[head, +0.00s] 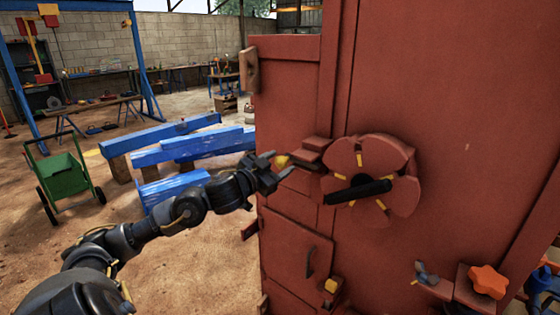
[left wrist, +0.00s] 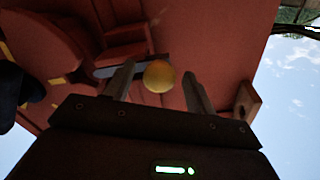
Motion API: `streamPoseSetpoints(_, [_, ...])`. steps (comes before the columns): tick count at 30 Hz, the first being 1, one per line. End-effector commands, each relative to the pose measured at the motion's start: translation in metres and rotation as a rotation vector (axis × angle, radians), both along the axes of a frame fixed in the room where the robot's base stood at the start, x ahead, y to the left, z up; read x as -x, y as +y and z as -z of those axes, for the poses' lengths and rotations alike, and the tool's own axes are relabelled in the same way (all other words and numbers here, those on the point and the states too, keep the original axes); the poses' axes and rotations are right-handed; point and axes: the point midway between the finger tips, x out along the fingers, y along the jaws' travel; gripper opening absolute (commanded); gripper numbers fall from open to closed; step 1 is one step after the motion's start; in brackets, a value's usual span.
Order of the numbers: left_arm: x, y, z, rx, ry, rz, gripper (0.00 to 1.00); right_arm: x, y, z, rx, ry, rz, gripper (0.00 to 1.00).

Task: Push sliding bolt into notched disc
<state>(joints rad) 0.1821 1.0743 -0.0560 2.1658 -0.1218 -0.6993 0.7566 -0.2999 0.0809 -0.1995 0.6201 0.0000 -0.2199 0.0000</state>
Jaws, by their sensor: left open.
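The notched disc (head: 400,196) is a red wheel with yellow marks and a black bar handle (head: 357,191), on the red machine's front. The sliding bolt (head: 308,167) is a grey bar in a red bracket just left of the disc, ending in a yellow knob (head: 282,160). My left gripper (head: 280,170) is open at the knob. In the left wrist view the knob (left wrist: 158,76) shows between the two spread fingers, with the grey bolt (left wrist: 118,70) behind and the disc (left wrist: 45,40) at the left. Whether a finger touches the knob, I cannot tell. My right gripper is out of view.
The red machine (head: 430,80) fills the right side. Low on it are a small hatch (head: 295,255), a yellow-topped latch (head: 331,286) and an orange star knob (head: 489,282). Blue beams (head: 185,150) and a green cart (head: 66,180) stand left on open dirt floor.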

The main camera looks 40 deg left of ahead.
Motion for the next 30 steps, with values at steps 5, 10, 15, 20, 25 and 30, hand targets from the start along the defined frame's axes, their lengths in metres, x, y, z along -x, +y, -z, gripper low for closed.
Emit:
streamPoseSetpoints(5, [-0.0087,-0.0005,-0.0004,0.000,0.000,0.001,0.55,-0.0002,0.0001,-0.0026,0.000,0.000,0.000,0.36])
streamPoseSetpoints(10, [-0.0099,-0.0007,-0.0001,-0.001,-0.001,0.001,0.55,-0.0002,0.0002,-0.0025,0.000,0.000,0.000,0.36])
streamPoseSetpoints(15, [-0.0097,-0.0007,-0.0001,-0.001,-0.001,0.001,0.49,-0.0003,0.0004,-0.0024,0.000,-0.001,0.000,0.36])
streamPoseSetpoints(20, [-0.0096,-0.0006,-0.0001,-0.001,-0.001,0.001,0.28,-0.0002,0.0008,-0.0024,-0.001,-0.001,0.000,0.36])
streamPoseSetpoints(25, [-0.0095,-0.0005,-0.0001,-0.001,-0.001,0.001,0.06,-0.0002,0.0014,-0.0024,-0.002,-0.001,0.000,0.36])
streamPoseSetpoints(30, [-0.0096,-0.0016,-0.0002,0.000,-0.001,0.001,0.00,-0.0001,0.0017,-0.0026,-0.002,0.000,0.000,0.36])
